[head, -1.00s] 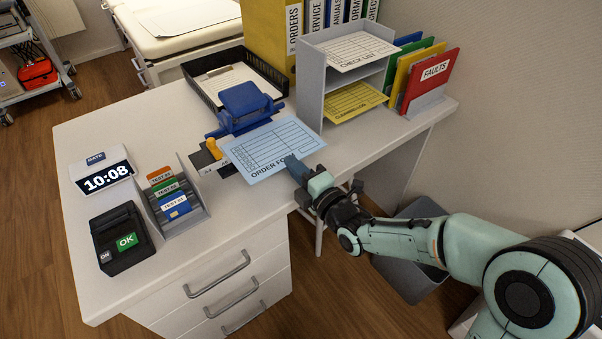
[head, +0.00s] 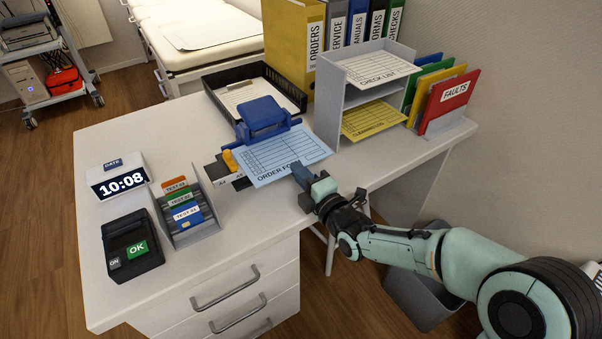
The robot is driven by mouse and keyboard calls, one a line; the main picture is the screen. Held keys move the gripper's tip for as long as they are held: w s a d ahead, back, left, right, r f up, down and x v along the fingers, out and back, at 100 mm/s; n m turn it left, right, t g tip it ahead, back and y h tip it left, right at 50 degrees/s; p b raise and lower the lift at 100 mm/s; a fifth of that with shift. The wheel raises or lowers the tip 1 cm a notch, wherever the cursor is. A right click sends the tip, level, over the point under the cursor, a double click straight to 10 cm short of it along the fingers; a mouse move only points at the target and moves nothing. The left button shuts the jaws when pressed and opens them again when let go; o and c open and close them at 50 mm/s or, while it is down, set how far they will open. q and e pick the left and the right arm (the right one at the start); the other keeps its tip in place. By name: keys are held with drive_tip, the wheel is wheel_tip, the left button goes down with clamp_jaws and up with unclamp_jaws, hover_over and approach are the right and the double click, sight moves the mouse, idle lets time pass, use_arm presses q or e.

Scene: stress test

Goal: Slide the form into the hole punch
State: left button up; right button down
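The order form (head: 284,157) is a light blue printed sheet at the desk's front edge in the head view. Its far edge lies at the blue hole punch (head: 264,116), and its near edge faces me. How far the edge reaches into the punch slot is hidden. My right gripper (head: 299,172) is at the form's near edge, its fingers covering the end of the printed title. It looks shut on the form. My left gripper is not in view.
A card holder (head: 190,212), clock (head: 117,180) and black terminal (head: 132,245) stand left.

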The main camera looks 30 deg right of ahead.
drive_tip(key=shift+w+a, duration=0.1)
drive_tip(key=shift+w, duration=0.45)
idle(0.4)
drive_tip(key=c, duration=1.3)
unclamp_jaws()
